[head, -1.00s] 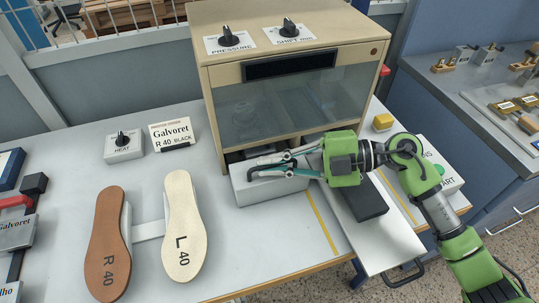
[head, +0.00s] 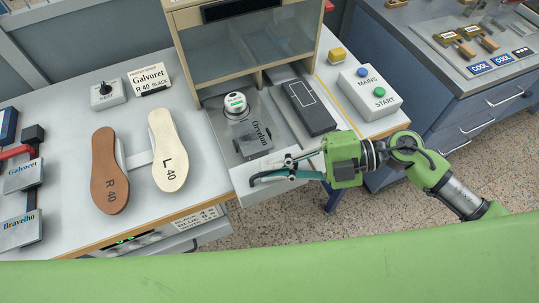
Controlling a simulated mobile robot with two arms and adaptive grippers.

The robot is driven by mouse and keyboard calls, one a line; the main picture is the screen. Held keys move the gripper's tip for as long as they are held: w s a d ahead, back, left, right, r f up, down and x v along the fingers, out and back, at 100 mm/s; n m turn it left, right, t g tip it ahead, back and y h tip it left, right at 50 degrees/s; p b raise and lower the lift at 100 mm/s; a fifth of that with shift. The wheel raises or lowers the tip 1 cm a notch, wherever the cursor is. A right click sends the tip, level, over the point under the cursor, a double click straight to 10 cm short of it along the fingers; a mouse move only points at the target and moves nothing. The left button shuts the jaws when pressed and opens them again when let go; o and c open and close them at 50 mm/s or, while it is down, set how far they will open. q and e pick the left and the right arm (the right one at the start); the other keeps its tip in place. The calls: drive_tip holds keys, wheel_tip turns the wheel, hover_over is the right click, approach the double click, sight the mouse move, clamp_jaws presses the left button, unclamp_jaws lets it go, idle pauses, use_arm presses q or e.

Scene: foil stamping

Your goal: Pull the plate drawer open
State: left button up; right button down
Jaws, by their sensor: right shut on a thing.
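The plate drawer (head: 222,128) is a grey tray sticking well out from under the glass-fronted stamping machine (head: 250,52). Its front wall (head: 245,196) reaches about the front edge of the bench. Inside it lie a dark metal plate marked Orvelan (head: 253,140) and a round white-topped part with a green display (head: 236,104). My right gripper (head: 266,172) is at the drawer's front, coming in from the right, and is shut on the drawer's handle, which its fingers mostly hide. My left gripper is not in view.
A black pad (head: 309,106) lies just right of the drawer. Two sandal soles (head: 168,150) lie left on the bench. A name card (head: 150,78) stands behind them.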

drive_tip(key=shift+s+d, duration=0.15)
drive_tip(key=shift+s, duration=0.25)
drive_tip(key=c, duration=2.5)
unclamp_jaws()
drive_tip(key=shift+d, duration=0.1)
drive_tip(key=v, duration=1.2)
